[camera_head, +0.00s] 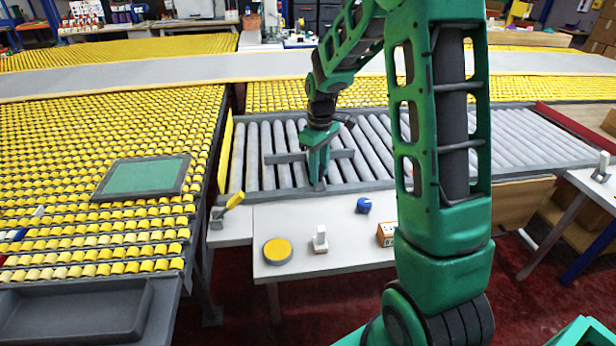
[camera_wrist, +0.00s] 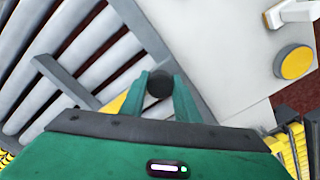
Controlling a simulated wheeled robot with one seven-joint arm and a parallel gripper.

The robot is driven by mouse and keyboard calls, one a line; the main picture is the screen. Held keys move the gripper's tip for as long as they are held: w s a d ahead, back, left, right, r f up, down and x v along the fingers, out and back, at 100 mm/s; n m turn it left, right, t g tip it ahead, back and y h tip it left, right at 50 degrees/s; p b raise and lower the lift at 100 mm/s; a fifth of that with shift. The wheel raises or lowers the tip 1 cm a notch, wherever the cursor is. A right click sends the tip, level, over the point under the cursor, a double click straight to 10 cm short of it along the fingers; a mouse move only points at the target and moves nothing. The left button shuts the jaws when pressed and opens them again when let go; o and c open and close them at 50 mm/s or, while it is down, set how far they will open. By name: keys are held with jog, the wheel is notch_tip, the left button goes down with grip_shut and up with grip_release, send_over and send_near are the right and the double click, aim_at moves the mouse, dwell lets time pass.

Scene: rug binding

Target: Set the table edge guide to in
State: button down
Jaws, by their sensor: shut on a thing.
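A grey bar, which looks like the table edge guide (camera_head: 283,158), lies across the rollers behind the white table front. It also shows in the wrist view (camera_wrist: 55,72) as a dark grey strip over the rollers. My gripper (camera_head: 318,178) points down at the front edge of the rollers, just in front of the bar. In the wrist view my gripper (camera_wrist: 160,88) has its green fingers shut on a round dark knob (camera_wrist: 159,83). The link between knob and bar is hidden by my gripper.
On the white table top (camera_head: 300,215) stand a yellow round button (camera_head: 277,251), a white switch (camera_head: 320,238), a blue knob (camera_head: 363,205) and an orange box (camera_head: 386,234). A yellow-handled lever (camera_head: 234,200) is at the left corner. A green-topped panel (camera_head: 147,175) lies on yellow rollers.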

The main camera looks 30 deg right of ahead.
jog(key=shift+w, duration=0.1)
jog(key=c, duration=1.4)
grip_release()
jog(key=shift+o, duration=0.2)
notch_tip(320, 180, up, 11)
jog(key=shift+f, duration=0.1)
jog(key=s+m, duration=1.1)
jog(key=s, duration=2.2)
jog(key=shift+s+d+f, duration=0.25)
jog(key=shift+d+f, duration=0.2)
